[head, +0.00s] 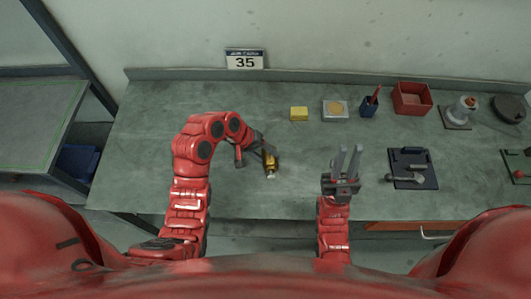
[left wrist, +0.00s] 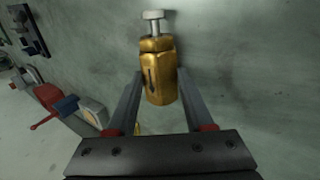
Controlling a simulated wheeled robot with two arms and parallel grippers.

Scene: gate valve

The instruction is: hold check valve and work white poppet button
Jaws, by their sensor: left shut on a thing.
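A brass check valve (left wrist: 158,75) is held between the two fingers of my left gripper (left wrist: 158,82), with its white poppet button (left wrist: 154,22) sticking out at the top end in the left wrist view. In the head view the valve (head: 270,161) is small, and the white button (head: 271,175) points toward the front of the bench. My left gripper (head: 268,152) is shut on the valve's body. My right gripper (head: 347,163) is open and empty, to the right of the valve, with its fingers apart and pointing to the back of the bench.
The grey workbench (head: 150,135) is clear around the valve.

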